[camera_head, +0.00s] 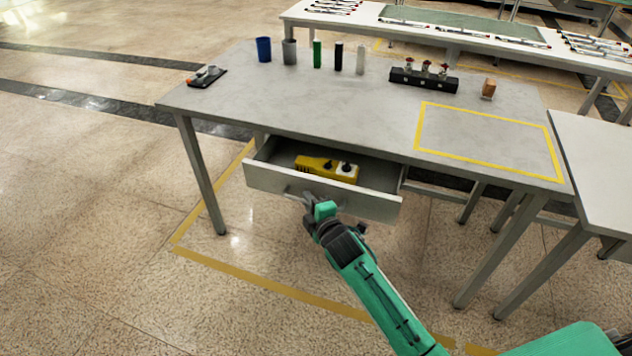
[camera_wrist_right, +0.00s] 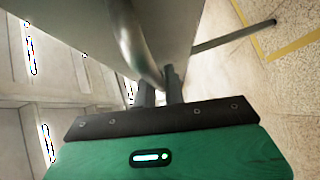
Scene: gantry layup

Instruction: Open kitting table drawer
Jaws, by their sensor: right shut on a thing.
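The kitting table drawer (camera_head: 370,203) stands pulled out below the front of the grey table (camera_head: 250,100). A yellow device with dark and white knobs (camera_head: 326,168) lies inside it. My right gripper (camera_head: 308,198) is at the drawer front's lower middle, shut on the drawer handle. In the right wrist view, the curved metal handle (camera_wrist_right: 135,45) runs down to between the fingers of my right gripper (camera_wrist_right: 160,90). The grip itself is partly hidden in the head view. My left gripper is not in view.
A blue cup (camera_head: 264,49), a grey cup (camera_head: 289,52), several cylinders, a black block with red-topped parts (camera_head: 424,80) and a small orange-brown item (camera_head: 488,88) stand on the table. Yellow tape (camera_head: 418,128) marks an empty rectangle. A second table (camera_head: 600,160) adjoins at right. Floor before the drawer is clear.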

